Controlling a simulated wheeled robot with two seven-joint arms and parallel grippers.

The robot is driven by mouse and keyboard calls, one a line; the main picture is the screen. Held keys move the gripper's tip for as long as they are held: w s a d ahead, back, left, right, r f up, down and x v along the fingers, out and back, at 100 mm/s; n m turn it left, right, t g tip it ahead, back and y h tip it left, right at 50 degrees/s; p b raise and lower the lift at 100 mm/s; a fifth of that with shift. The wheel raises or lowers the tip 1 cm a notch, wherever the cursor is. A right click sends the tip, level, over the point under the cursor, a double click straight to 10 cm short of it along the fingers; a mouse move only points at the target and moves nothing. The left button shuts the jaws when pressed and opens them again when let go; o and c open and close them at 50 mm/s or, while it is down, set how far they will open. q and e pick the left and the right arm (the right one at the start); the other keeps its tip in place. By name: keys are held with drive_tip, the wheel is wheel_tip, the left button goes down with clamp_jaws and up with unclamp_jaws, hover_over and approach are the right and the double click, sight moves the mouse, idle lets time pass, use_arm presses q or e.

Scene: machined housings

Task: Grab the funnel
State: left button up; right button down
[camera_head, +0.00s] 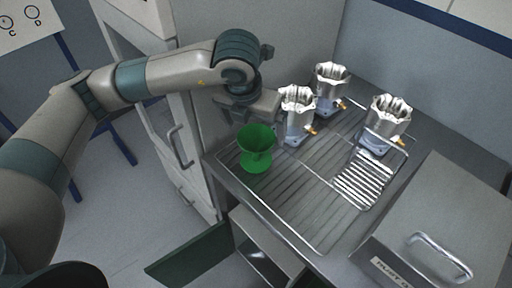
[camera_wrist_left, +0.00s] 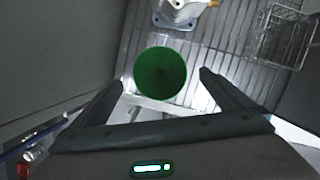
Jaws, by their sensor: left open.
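The green funnel (camera_head: 256,150) stands upright, wide mouth up, on the wire rack at the near left of the worktop. In the left wrist view the funnel (camera_wrist_left: 160,73) shows as a green round mouth, just beyond and between my fingertips. My left gripper (camera_head: 252,108) is beside and above the funnel, on its far side in the head view. Its fingers are spread with nothing between them in the left wrist view (camera_wrist_left: 161,88). I see no contact with the funnel. The right gripper is not in view.
Three silver machined housings (camera_head: 297,115), (camera_head: 331,89), (camera_head: 386,124) stand on the wire rack (camera_head: 299,204) behind and right of the funnel. A wire basket (camera_head: 363,181) lies to their front. A grey box with a handle (camera_head: 440,235) stands at the right. The near rack is clear.

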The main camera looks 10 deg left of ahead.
sight(256, 137)
use_arm(q)
drive_tip(key=b+x, duration=0.1)
drive_tip(key=x, duration=0.3)
drive_tip(key=shift+f, duration=0.15)
drive_tip(key=shift+f, duration=0.15)
drive_tip(key=shift+b+x, duration=0.35)
drive_tip(key=shift+x, duration=2.15)
drive_tip(key=c, duration=1.1)
drive_tip(key=shift+c, duration=0.2)
